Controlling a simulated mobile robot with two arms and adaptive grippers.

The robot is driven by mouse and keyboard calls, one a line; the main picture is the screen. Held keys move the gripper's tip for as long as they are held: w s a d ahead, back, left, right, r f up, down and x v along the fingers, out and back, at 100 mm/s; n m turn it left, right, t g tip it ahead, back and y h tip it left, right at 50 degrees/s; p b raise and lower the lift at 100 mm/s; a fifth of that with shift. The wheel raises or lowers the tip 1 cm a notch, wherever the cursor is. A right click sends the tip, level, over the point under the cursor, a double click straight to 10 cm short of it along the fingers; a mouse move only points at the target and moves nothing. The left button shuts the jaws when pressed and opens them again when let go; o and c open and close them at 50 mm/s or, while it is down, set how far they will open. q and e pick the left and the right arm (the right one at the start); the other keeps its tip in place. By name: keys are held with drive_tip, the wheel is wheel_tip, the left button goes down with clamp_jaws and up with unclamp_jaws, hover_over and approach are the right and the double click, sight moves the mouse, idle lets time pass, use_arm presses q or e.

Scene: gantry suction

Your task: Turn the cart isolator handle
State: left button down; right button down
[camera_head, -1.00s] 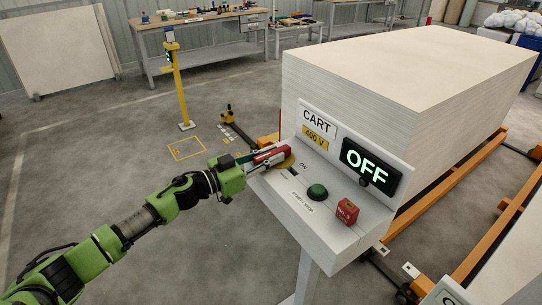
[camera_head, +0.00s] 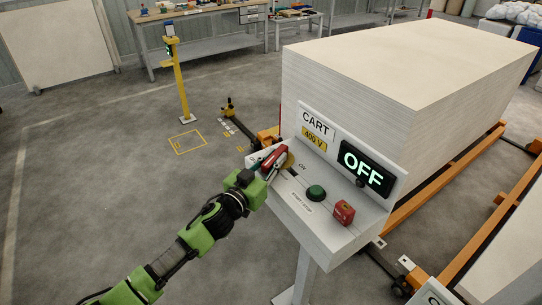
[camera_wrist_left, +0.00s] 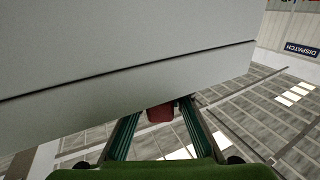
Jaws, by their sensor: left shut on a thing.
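The cart isolator's red handle (camera_head: 275,157) sits on a yellow disc (camera_head: 288,161) at the left end of the grey cart console (camera_head: 336,232). My left gripper (camera_head: 267,166) is shut on the handle, reaching it from the lower left. The handle points down and to the left from the disc. In the left wrist view the red handle (camera_wrist_left: 160,113) shows between the two fingers (camera_wrist_left: 157,128), below a large grey panel. The console display (camera_head: 367,167) reads OFF in green. The gripper partly hides the handle's outer end. My right gripper is not in view.
A round green button (camera_head: 316,193) and a red block (camera_head: 344,212) sit on the console, right of the handle. A tall stack of pale boards (camera_head: 400,75) stands behind it on an orange frame. Open floor (camera_head: 100,200) lies to the left.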

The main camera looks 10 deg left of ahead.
use_arm(q)
drive_tip(key=shift+d+n+y, duration=0.15)
drive_tip(key=shift+n+y, duration=0.45)
drive_tip(key=shift+y, duration=0.5)
drive_tip(key=c, duration=1.9)
unclamp_jaws()
drive_tip(key=shift+s+f, duration=0.1)
drive_tip(key=shift+s, duration=0.45)
drive_tip(key=s, duration=0.3)
drive_tip(key=s+a, duration=0.1)
drive_tip(key=s, duration=0.3)
drive_tip(key=s+a, duration=0.1)
drive_tip(key=s, duration=0.2)
drive_tip(key=shift+s+a, duration=0.25)
drive_tip(key=shift+s, duration=0.1)
